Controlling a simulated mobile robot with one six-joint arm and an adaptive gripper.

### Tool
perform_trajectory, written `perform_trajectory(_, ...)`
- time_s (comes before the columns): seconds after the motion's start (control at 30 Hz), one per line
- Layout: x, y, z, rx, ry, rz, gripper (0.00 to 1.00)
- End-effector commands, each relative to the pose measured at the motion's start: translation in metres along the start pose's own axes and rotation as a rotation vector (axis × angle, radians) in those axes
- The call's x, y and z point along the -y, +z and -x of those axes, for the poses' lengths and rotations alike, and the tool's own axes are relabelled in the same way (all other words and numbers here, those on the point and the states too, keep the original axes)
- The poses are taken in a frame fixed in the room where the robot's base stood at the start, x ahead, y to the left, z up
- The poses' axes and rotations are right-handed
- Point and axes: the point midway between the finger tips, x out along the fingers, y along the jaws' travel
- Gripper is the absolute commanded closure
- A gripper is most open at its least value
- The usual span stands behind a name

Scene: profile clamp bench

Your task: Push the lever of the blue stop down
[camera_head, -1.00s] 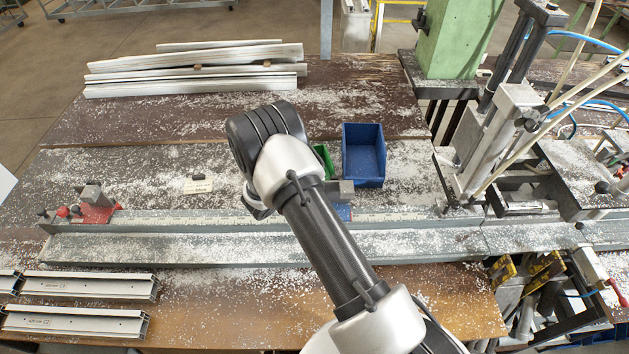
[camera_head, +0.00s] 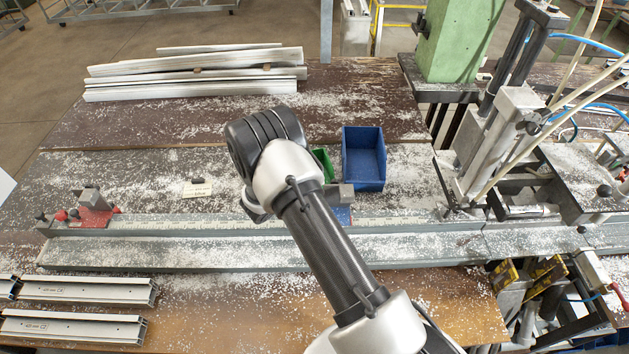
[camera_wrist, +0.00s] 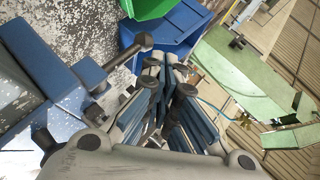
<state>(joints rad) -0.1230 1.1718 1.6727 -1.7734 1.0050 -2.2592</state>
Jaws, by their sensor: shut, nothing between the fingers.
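The blue stop (camera_head: 342,214) sits on the long rail, right of my forearm in the head view, with a grey block on it. My arm covers part of it. In the wrist view the blue stop (camera_wrist: 47,58) fills the left side. A rod with a dark ball knob (camera_wrist: 143,40), which looks like its lever, sticks out from it towards upper right. My gripper (camera_wrist: 168,62) is shut and empty, its fingertips just right of and below the knob in the picture. I cannot tell whether they touch. In the head view my arm hides the fingertips.
A blue bin (camera_head: 363,158) and a green bin (camera_head: 322,163) stand behind the stop. A red stop (camera_head: 95,210) is at the rail's left end. A clamp machine (camera_head: 495,140) and green column (camera_head: 455,40) stand right. Aluminium profiles (camera_head: 85,290) lie front left.

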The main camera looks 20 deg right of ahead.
Motion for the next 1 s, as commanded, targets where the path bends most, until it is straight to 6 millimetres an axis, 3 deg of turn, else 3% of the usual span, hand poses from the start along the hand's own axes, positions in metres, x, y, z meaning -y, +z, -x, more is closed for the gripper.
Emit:
perform_trajectory(0.5,0.001,0.001,0.098,0.004,-0.002,0.001,1.00)
perform_trajectory(0.7,0.000,0.000,0.114,0.001,-0.001,0.001,1.00)
perform_trajectory(1.0,0.000,0.000,0.115,0.001,0.000,0.001,1.00)
